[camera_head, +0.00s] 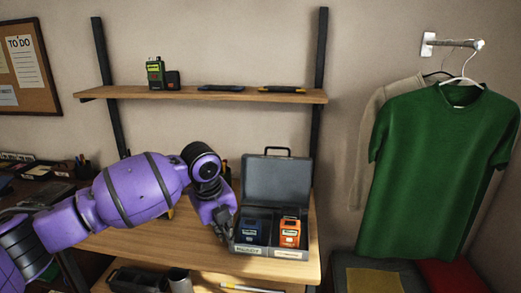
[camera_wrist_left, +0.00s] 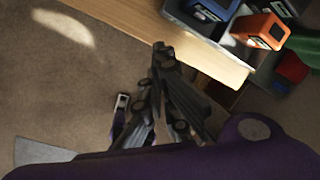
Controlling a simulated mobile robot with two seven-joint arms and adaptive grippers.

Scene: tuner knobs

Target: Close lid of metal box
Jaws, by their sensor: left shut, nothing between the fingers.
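The grey metal box (camera_head: 277,178) stands on the right part of the wooden bench, with its lid raised upright at the back. A dark blue device and an orange device (camera_head: 290,232) sit side by side inside it. The box's corner with the blue device (camera_wrist_left: 208,10) and the orange device (camera_wrist_left: 258,28) also shows at the top of the left wrist view. My left gripper (camera_head: 228,238) is at the box's left front side, fingers shut and empty; I cannot tell whether it touches the box. It shows in the left wrist view (camera_wrist_left: 162,58). My right gripper is not in view.
The wooden bench (camera_head: 160,240) has bare room left of the box. A wall shelf (camera_head: 200,94) above holds a green-black device and flat tools. A green shirt (camera_head: 435,160) hangs at right, above a stool with a yellow cloth. A lower shelf holds a dark case.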

